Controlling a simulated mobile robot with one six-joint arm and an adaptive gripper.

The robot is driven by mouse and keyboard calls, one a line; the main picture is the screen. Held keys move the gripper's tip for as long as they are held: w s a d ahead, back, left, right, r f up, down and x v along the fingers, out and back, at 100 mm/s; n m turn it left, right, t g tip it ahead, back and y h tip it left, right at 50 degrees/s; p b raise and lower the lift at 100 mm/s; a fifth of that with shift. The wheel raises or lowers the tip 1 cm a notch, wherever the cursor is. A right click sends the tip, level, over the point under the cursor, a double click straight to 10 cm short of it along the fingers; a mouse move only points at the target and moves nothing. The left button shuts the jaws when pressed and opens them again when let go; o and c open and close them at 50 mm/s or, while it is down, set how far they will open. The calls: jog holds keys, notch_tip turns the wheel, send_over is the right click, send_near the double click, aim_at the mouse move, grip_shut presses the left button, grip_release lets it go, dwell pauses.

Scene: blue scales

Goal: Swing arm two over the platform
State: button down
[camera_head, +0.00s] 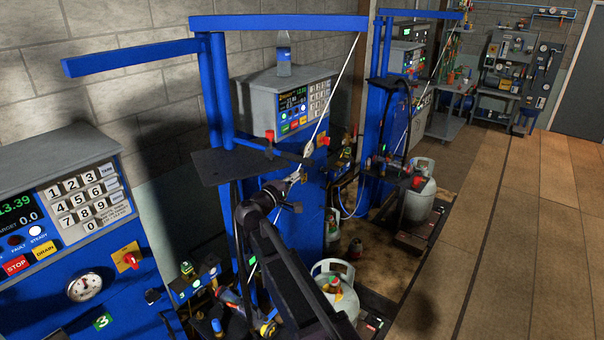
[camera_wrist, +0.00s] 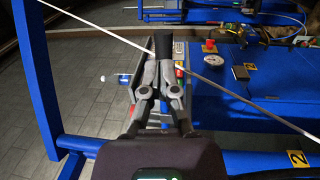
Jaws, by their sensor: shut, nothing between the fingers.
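Two blue overhead beams meet near the middle station's posts in the head view. One beam (camera_head: 275,22) reaches right, with a pale line (camera_head: 343,75) slanting down from its end. The other beam (camera_head: 130,57) reaches left. I cannot tell for sure which is arm two. My gripper (camera_head: 300,176) is shut and empty near the pale line, which also crosses the wrist view (camera_wrist: 225,87) by the fingertips (camera_wrist: 161,72); contact is unclear. A dark platform (camera_head: 379,307) shows partly beside a gas cylinder.
The gas cylinder (camera_head: 338,295) stands low in front of the middle console (camera_head: 290,105). A console marked 3 (camera_head: 60,200) fills the left. Another cylinder (camera_head: 420,200) stands at the farther station. The tan floor (camera_head: 520,240) on the right is clear.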

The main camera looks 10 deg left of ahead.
jog(key=v, duration=0.8)
jog(key=shift+s+d+b, duration=0.15)
jog(key=shift+d+b, duration=0.2)
jog(key=shift+d+f, duration=0.1)
jog(key=shift+f, duration=0.1)
jog(key=s+d+f+m+g+b, duration=0.1)
jog(key=d+f+m+g+b, duration=0.15)
jog(key=d+f+g, duration=0.6)
jog(key=s+d+f+m+g+b, duration=0.1)
jog(key=s+d+f+m, duration=0.15)
jog(key=d+f, duration=0.75)
jog(key=s+d+f+m+g+y+b, duration=0.2)
jog(key=s+d+f+m+g+y, duration=0.1)
jog(key=s+d, duration=0.4)
jog(key=s+d+f+m+g+y+b, duration=0.2)
jog(key=s+d+f+y, duration=0.4)
jog(key=d, duration=0.3)
jog(key=shift+s+d+f+m+g+y+b, duration=0.35)
jog(key=shift+s+f+m+g, duration=0.3)
jog(key=shift+m+g, duration=0.4)
